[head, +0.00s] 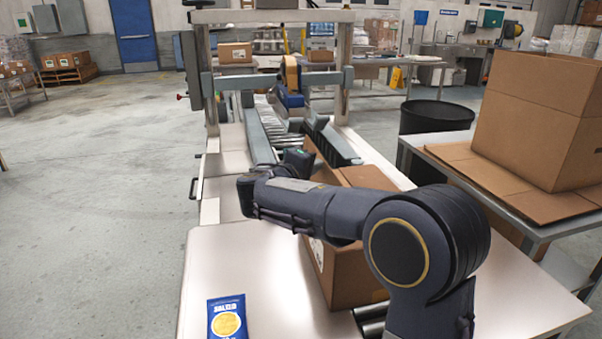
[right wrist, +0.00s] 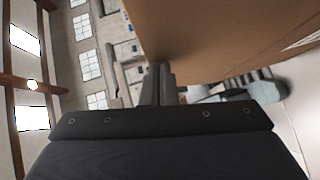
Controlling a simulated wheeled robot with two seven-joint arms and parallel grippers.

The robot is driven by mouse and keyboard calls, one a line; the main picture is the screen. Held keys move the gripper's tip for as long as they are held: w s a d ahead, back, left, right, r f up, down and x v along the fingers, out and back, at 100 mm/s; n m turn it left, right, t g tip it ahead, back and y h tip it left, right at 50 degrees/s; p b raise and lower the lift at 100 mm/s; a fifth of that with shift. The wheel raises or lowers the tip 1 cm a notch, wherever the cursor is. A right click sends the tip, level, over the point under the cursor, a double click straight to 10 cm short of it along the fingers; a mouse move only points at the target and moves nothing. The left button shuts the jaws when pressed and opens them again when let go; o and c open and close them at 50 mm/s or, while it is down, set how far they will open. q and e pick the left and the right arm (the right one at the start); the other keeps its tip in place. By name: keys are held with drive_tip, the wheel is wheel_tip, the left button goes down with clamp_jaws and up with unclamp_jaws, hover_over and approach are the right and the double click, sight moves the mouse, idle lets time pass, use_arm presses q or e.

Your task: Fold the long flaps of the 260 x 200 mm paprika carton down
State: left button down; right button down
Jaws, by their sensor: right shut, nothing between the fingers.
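The brown carton (head: 345,278) stands on the roller line in the middle of the head view, partly hidden behind my right arm. Its top is mostly covered by the arm, and a brown panel (head: 326,166) shows at its far left edge; I cannot tell how each flap lies. My right gripper (head: 299,158) is at the carton's far left, past the bent wrist, its fingertips hard to make out. In the right wrist view its fingers (right wrist: 157,78) are shut and empty, close beside a large brown cardboard face (right wrist: 225,35). I cannot tell whether they touch. My left gripper is out of view.
A taping machine frame (head: 212,80) with side belts stands over the line beyond the carton. A blue packet (head: 228,318) lies on the pale table (head: 215,262). A larger carton (head: 540,120) on flat cardboard occupies the right side table, beside a black bin (head: 436,115).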

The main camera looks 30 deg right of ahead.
drive_tip(key=s+d+f+m+y+b, duration=0.2)
drive_tip(key=d+f+m+y, duration=0.3)
drive_tip(key=d+f+y, duration=0.3)
drive_tip(key=shift+s+d+f, duration=0.45)
drive_tip(key=shift+s+d, duration=0.1)
drive_tip(key=shift+d, duration=1.15)
drive_tip(key=shift+f, duration=0.1)
drive_tip(key=shift+g, duration=0.3)
